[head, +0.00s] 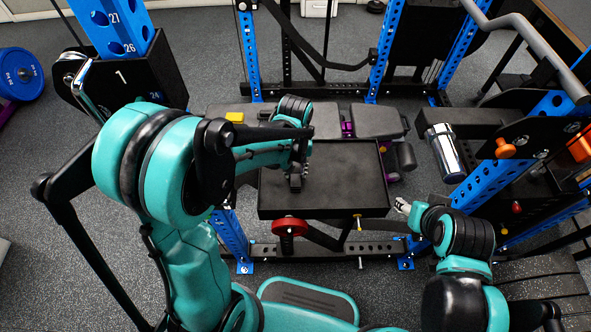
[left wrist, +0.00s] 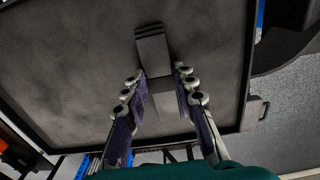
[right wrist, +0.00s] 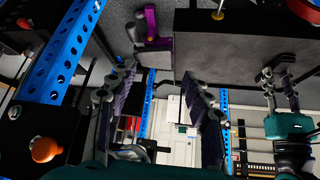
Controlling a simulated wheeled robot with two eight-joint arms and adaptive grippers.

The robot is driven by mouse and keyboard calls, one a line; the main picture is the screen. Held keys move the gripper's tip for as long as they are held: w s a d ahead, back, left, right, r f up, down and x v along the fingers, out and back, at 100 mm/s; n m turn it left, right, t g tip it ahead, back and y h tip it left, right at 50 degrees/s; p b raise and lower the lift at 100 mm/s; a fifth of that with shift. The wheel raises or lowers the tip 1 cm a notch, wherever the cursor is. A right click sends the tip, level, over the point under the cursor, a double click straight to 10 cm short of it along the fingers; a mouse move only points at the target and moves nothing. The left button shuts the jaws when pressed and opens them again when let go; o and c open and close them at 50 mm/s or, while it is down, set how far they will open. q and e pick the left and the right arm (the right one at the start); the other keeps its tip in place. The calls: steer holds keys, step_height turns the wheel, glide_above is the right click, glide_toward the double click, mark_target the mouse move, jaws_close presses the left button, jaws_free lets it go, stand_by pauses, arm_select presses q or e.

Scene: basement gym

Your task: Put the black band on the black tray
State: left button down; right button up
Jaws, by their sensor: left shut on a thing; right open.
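The black tray (head: 345,180) is a flat, low-rimmed rectangle in the middle of the head view. It fills much of the left wrist view (left wrist: 70,80). My left gripper (head: 297,170) is over the left part of the tray. In the left wrist view its fingers (left wrist: 160,75) are shut on the black band (left wrist: 152,48), a short dark folded strip over the tray's surface. Whether the band touches the tray I cannot tell. My right gripper (head: 403,206) is open and empty, just right of the tray's front right corner; its spread fingers show in the right wrist view (right wrist: 157,80).
A padded bench (head: 378,120) lies behind the tray. Blue rack posts (head: 480,185) stand to the right and behind. A red round knob (head: 289,226) sits below the tray's front edge. A chrome cylinder (head: 446,152) is at the right. The tray's right half is bare.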

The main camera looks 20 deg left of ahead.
mark_target(295, 173)
arm_select(q)
steer(key=shift+f, duration=0.2)
steer(key=c, duration=1.2)
jaws_free()
steer(key=shift+r, duration=0.1)
steer(key=shift+r, duration=0.1)
steer(key=shift+r, duration=0.35)
step_height(295, 173, up, 11)
steer(key=p, duration=0.4)
steer(key=s+a+r+m+t, duration=0.1)
steer(key=s+t, duration=0.1)
steer(key=s, duration=0.1)
steer(key=s+a+r+m+t, duration=0.1)
steer(key=s+a+r+t, duration=0.1)
steer(key=s, duration=0.2)
steer(key=s+a+r+m+t, duration=0.1)
steer(key=s+r+t, duration=0.1)
steer(key=s+t, duration=0.1)
steer(key=shift+s+a+r, duration=0.15)
steer(key=shift+a+r, duration=0.05)
steer(key=shift+a, duration=0.15)
steer(key=shift+f, duration=0.1)
